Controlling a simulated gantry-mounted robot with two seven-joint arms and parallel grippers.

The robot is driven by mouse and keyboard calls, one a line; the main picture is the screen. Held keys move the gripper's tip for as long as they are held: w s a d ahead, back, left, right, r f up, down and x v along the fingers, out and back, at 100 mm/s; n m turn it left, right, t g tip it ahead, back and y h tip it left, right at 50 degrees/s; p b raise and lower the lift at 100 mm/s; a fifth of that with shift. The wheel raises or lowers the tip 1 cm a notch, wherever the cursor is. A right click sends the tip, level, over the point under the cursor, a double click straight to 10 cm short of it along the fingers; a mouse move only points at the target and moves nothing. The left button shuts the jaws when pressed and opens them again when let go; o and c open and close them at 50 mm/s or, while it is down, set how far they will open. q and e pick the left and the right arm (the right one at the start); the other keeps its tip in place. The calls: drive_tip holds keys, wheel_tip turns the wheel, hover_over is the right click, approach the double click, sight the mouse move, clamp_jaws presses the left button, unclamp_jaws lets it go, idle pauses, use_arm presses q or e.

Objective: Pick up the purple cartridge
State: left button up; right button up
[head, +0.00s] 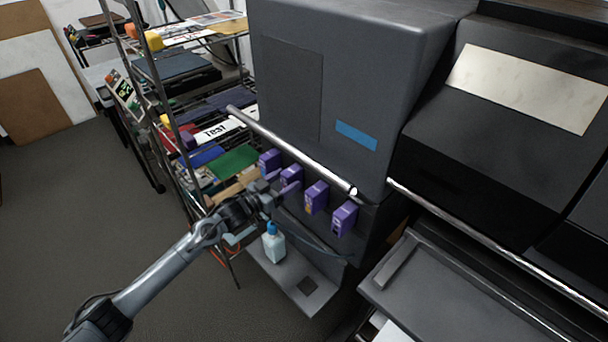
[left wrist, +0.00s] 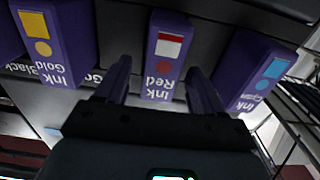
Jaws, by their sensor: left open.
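Several purple ink cartridges stick out in a row from the front of the dark machine. In the left wrist view, the "Ink Red" cartridge (left wrist: 166,55) is in the middle, with the "Ink Gold" cartridge (left wrist: 58,42) on the left and the "Ink Cyan" cartridge (left wrist: 254,68) on the right. My left gripper (left wrist: 158,74) is open, its fingertips to either side of the red cartridge's lower end, with gaps visible. In the head view my left gripper (head: 283,185) is in front of a cartridge (head: 291,174). My right gripper is not in view.
A metal bar (head: 300,152) runs above the cartridges. A bottle with a blue cap (head: 273,243) stands on a low shelf (head: 318,290) below my gripper. A wire rack (head: 165,100) with books and boards stands at the left. Open floor lies at lower left.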

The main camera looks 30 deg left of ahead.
use_arm(q)
drive_tip(key=shift+b+x, duration=0.3)
drive_tip(key=shift+x, duration=1.1)
drive_tip(key=shift+c, duration=0.5)
clamp_jaws()
drive_tip(key=shift+r, duration=0.15)
